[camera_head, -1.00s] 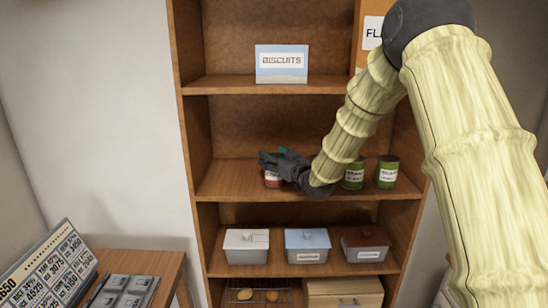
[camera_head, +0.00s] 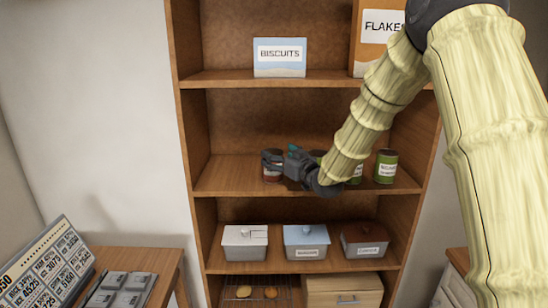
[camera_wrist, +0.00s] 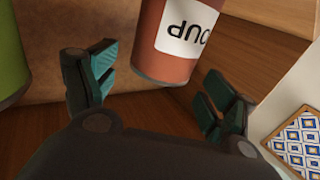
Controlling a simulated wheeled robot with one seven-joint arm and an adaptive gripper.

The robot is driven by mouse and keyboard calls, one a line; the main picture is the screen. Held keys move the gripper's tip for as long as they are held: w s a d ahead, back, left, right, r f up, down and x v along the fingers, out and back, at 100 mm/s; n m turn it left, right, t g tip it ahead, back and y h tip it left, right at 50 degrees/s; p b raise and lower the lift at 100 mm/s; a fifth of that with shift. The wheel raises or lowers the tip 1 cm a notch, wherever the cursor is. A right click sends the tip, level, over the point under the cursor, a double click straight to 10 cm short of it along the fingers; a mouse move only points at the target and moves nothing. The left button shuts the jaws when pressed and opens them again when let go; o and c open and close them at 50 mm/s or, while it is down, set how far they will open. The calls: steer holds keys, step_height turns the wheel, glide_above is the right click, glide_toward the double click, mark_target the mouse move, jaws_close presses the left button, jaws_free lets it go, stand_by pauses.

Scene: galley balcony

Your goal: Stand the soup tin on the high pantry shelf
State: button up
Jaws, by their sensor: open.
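The soup tin, red with a white label, stands on the shelf board below the biscuits in the head view (camera_head: 272,177), partly hidden by my gripper (camera_head: 281,160). In the wrist view the soup tin (camera_wrist: 172,62) appears upside down, its label lettering inverted, between the two spread fingers of my gripper (camera_wrist: 156,92). Clear gaps show between the tin and both fingers. The pantry shelf (camera_head: 225,178) bearing the tin is the middle one in view; a higher board (camera_head: 225,79) is above it.
Green tins (camera_head: 386,167) stand to the right on the same shelf, partly behind my arm; one edge shows in the wrist view (camera_wrist: 12,55). A biscuits box (camera_head: 279,58) and a flakes box (camera_head: 368,45) stand above. Lidded containers (camera_head: 306,243) line the shelf below.

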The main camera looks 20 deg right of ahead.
steer(key=b+v, duration=0.3)
steer(key=v, duration=0.5)
steer(key=shift+s, duration=0.1)
